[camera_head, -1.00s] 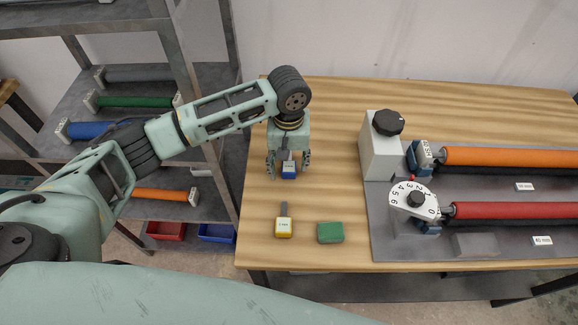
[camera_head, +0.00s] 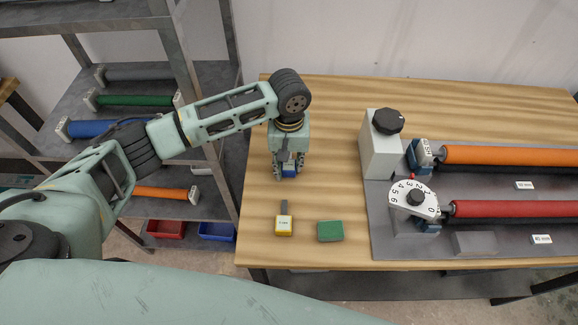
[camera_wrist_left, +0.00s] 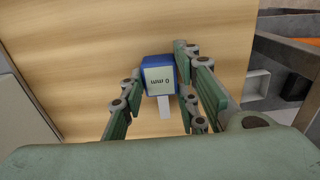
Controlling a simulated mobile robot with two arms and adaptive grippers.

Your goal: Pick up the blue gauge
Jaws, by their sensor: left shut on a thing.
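The blue gauge (camera_head: 288,174) is at the left part of the wooden table, mostly covered by my left gripper (camera_head: 289,166) in the head view. In the left wrist view the blue gauge (camera_wrist_left: 159,66) shows its white label, marked in mm, and a pale tab. My left gripper (camera_wrist_left: 158,92) points down with its fingers on both sides of the gauge, shut on it. I cannot tell whether the gauge still touches the table. My right gripper is not in view.
A yellow gauge (camera_head: 284,225) and a green block (camera_head: 330,231) lie nearer the table's front edge. To the right stands the plate processor with a black knob (camera_head: 387,121), a white dial (camera_head: 413,199), an orange roller (camera_head: 500,156) and a red roller (camera_head: 505,209). A shelf of rollers stands left.

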